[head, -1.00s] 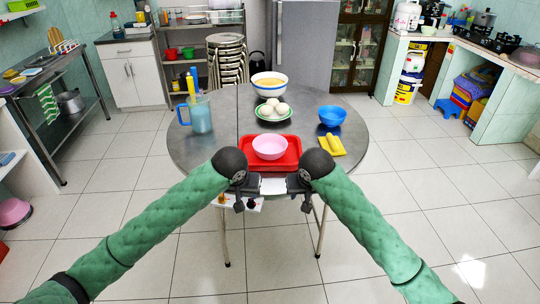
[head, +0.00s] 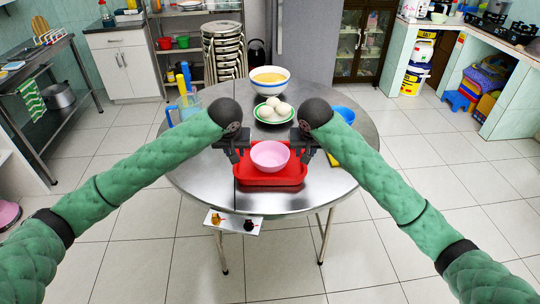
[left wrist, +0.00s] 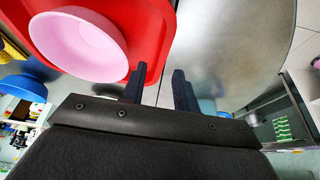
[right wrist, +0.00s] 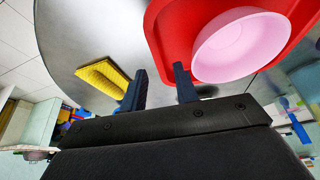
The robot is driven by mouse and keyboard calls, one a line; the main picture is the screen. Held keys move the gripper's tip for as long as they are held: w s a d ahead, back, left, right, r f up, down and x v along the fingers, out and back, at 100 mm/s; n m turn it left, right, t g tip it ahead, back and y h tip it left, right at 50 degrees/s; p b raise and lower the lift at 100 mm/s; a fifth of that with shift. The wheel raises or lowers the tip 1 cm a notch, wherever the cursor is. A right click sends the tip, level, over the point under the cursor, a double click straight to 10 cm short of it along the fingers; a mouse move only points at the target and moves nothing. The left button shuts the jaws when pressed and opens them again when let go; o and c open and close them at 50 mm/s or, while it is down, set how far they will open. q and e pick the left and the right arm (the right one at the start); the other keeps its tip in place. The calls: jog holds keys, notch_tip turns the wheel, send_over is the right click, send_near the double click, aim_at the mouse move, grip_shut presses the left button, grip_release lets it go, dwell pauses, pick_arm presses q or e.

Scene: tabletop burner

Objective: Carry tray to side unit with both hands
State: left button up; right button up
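The red tray (head: 262,181) lies flat on the round steel table, with a pink bowl (head: 270,156) standing on it. My left gripper (head: 238,157) is at the tray's left side. In the left wrist view its fingers (left wrist: 158,84) are apart, one over the red tray (left wrist: 152,30) and one outside its edge. My right gripper (head: 303,156) is at the tray's right side. In the right wrist view its fingers (right wrist: 160,84) are also apart, with the tray's edge near the inner finger. I cannot tell whether either finger pair touches the rim.
Behind the tray stand a plate of white round items (head: 273,110), a bowl of yellow food (head: 269,80) and a blue pitcher (head: 190,104). A blue bowl (head: 344,113) and yellow cloth (right wrist: 103,76) are at right. A steel side table (head: 62,75) and white cabinet (head: 127,68) stand left.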

pick_arm(q)
jog(key=shift+w+r, duration=0.1)
jog(key=shift+w, duration=0.35)
pick_arm(e)
jog(key=shift+w+r, duration=0.1)
jog(key=shift+w, duration=0.35)
jog(key=shift+r, duration=0.1)
jog(key=shift+s, duration=0.1)
